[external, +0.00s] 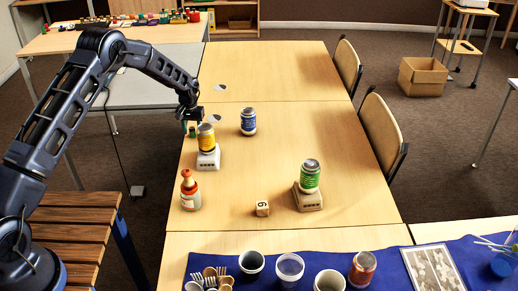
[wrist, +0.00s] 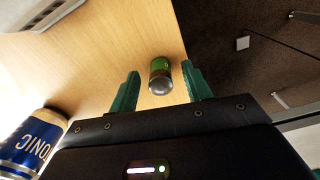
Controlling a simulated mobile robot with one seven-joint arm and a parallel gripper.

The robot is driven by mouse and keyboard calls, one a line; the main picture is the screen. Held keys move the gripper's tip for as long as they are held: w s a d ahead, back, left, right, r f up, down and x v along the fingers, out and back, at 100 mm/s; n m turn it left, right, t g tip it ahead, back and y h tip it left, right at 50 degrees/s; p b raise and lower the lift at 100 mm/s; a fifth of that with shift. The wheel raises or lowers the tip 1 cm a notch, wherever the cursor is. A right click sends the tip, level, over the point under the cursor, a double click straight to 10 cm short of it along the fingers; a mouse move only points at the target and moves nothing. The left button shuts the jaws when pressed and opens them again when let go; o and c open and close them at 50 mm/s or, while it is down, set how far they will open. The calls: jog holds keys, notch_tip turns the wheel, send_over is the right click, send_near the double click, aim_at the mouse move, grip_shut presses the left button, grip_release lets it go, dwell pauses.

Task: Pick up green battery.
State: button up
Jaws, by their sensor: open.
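The green battery (wrist: 160,67) shows in the wrist view between my two green fingertips, its silver end toward the camera. It is close to the table edge, with wood table on its left and dark floor on its right. My gripper (wrist: 161,86) is open, a finger on either side of the battery with visible gaps. In the external view my gripper (external: 188,128) is low over the left edge of the table; the battery there is too small to tell clearly from the green fingers.
A yellow can (external: 206,138) on a white stand is just right of my gripper, with a blue can (external: 248,122) further right. The far table (external: 270,70) is mostly clear.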

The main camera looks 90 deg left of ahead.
grip_shut()
dwell(0.3)
